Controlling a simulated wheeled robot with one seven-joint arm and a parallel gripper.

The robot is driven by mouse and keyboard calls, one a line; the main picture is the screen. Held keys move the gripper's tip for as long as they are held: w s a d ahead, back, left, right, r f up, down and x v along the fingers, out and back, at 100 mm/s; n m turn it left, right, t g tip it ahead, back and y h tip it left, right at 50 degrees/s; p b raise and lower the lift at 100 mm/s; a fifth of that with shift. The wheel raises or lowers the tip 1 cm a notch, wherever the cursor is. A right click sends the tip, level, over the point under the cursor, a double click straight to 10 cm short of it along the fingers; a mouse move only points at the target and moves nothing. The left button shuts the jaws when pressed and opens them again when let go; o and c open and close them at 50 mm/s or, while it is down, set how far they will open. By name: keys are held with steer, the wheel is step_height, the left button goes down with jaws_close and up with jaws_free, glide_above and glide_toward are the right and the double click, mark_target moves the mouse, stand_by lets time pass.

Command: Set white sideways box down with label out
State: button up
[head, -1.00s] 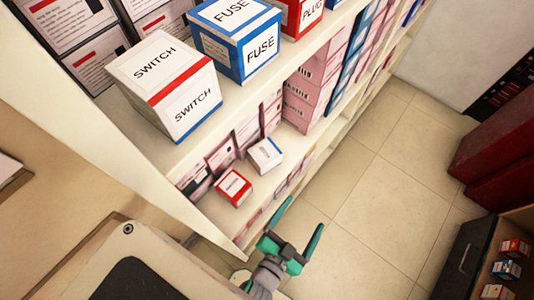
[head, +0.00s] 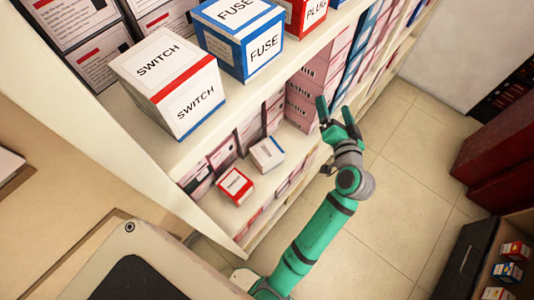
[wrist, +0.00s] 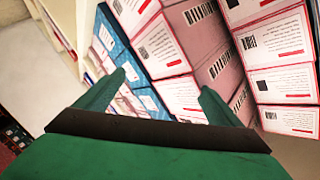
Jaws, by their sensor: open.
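A small white box (head: 267,153) with a blue edge sits on the lower shelf (head: 220,216); small dark print shows on it, too small to read. It is apart from my gripper. My gripper (head: 337,110) is open and empty, up and to the right of the white box, close to the shelf front by the stacked pink boxes. In the wrist view my gripper (wrist: 162,85) shows two green fingers spread apart, with nothing between them but boxes beyond. The white box cannot be made out in the wrist view.
A small red-and-white box (head: 235,186) lies beside the white box. Pink boxes (head: 305,100) stand in stacks behind. Large SWITCH (head: 168,82) and FUSE (head: 240,40) boxes stand on the shelf above. Tiled floor (head: 400,190) is clear to the right; a dark drawer unit (head: 466,258) stands lower right.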

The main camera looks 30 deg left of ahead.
step_height(320, 180, up, 8)
steer(key=w+d+n+g+y, duration=0.2)
steer(key=n+g, duration=0.3)
steer(key=n, duration=0.1)
steer(key=n+g+h, duration=0.8)
steer(key=h, duration=0.2)
glide_above(267, 151)
step_height(267, 151, down, 12)
steer(key=shift+d+f, duration=0.1)
steer(key=shift+d, duration=0.05)
steer(key=shift+a+f, duration=0.2)
steer(key=shift+f, duration=3)
steer(key=shift+c, duration=0.5)
steer(key=c, duration=1.2)
